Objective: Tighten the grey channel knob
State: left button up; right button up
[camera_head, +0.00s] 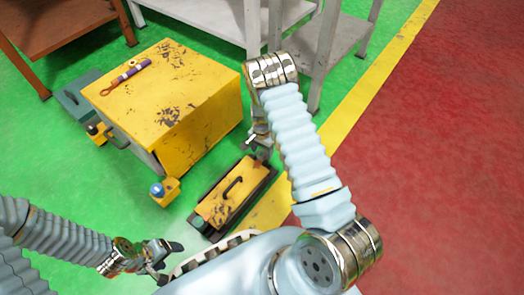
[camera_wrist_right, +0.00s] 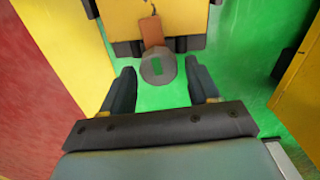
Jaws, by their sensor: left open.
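The grey knob (camera_wrist_right: 158,67) is a round disc with a green patch in its middle, at the end of the low yellow unit (camera_wrist_right: 185,20). My right gripper (camera_wrist_right: 160,70) is open, with one finger on each side of the knob in the picture. Gaps show on both sides, and I cannot tell the depth between them. In the head view the right gripper (camera_head: 260,146) is at the far end of the low yellow unit (camera_head: 215,207), and the knob is not clear there. My left gripper (camera_head: 162,257) is open and empty at the lower left, apart from the unit.
A large yellow cabinet (camera_head: 165,95) stands left of the low unit, with a purple-handled tool (camera_head: 127,74) on top. A blue knob (camera_head: 157,190) sits on a small yellow block by it. Grey shelves (camera_head: 325,50) stand behind. Red floor (camera_head: 430,170) is clear at right.

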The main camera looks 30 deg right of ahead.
aim_at(262, 153)
jog(key=shift+o, duration=0.7)
jog(key=shift+f, duration=0.1)
notch_tip(262, 153, up, 14)
jog(key=p, duration=0.3)
jog(key=shift+f, duration=0.15)
